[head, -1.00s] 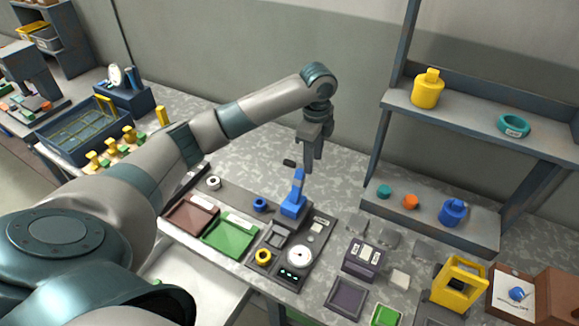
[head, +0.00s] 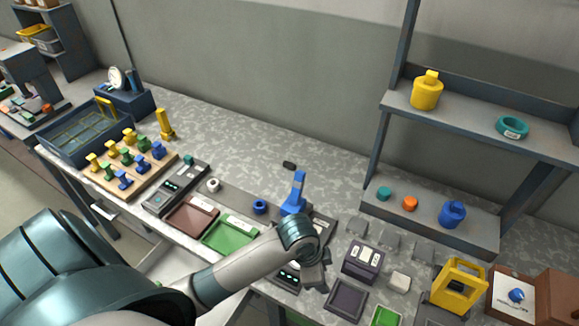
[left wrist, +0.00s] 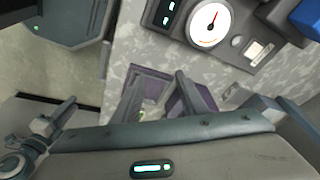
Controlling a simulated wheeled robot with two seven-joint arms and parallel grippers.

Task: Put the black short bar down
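The black short bar (head: 289,165) lies on the speckled tabletop behind the blue upright device (head: 294,194), near the wall and apart from both. My left gripper (head: 316,284) is at the front of the bench, low over the area by the dial fixture, well away from the bar. In the left wrist view its two fingers (left wrist: 158,100) stand apart with nothing visibly held between them. The bar does not show in the left wrist view. My right gripper is not in view.
The dial gauge (left wrist: 209,24) and a purple block (head: 362,258) are close to my left gripper. A dark tray (head: 345,300), green tray (head: 230,232) and brown tray (head: 191,216) line the front. The tabletop around the bar is clear. A shelf unit (head: 470,125) stands right.

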